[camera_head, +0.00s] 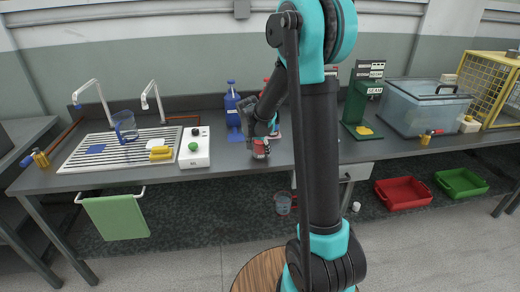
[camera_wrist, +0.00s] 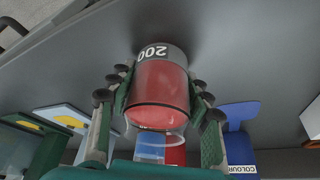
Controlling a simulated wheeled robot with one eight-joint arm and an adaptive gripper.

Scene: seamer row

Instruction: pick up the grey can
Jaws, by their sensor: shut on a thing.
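The can has a grey band with "200" upside down in the wrist view and a broad red part. In the head view my gripper (camera_head: 259,137) is low over the middle of the bench, with the can's red side (camera_head: 260,149) showing below it. I cannot tell whether the can touches the bench top.
The bench (camera_head: 222,163) holds a white box with a green button (camera_head: 195,147) to the left. A green stand (camera_head: 362,98) and a clear tank (camera_head: 420,105) are to the right.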

